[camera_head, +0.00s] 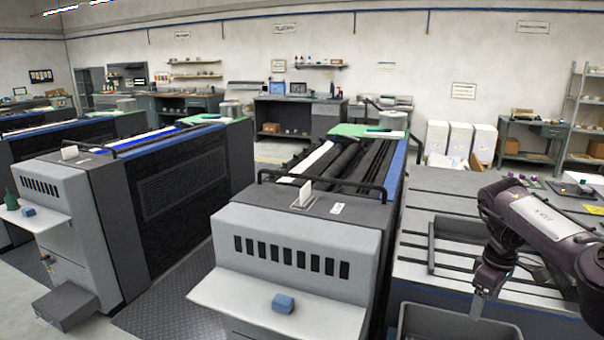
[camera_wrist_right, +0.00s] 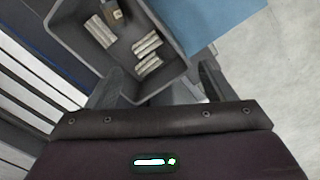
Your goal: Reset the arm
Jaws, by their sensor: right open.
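My right arm comes in from the right in the head view, and its gripper (camera_head: 480,300) points down over a grey open bin (camera_head: 412,322). In the wrist view the two fingers of the right gripper (camera_wrist_right: 155,88) are spread apart with nothing between them. The same grey bin (camera_wrist_right: 75,50) lies beyond the fingertips there. It holds several pale ribbed pieces (camera_wrist_right: 148,48) and a small brown item (camera_wrist_right: 112,12). My left gripper is not in view.
A slotted grey table (camera_head: 420,205) with a shallow empty tray (camera_head: 470,232) lies beside my right arm. A printing unit (camera_head: 290,230) stands left of the bin, with a blue block (camera_head: 283,304) on its front ledge. Open floor shows at right in the wrist view.

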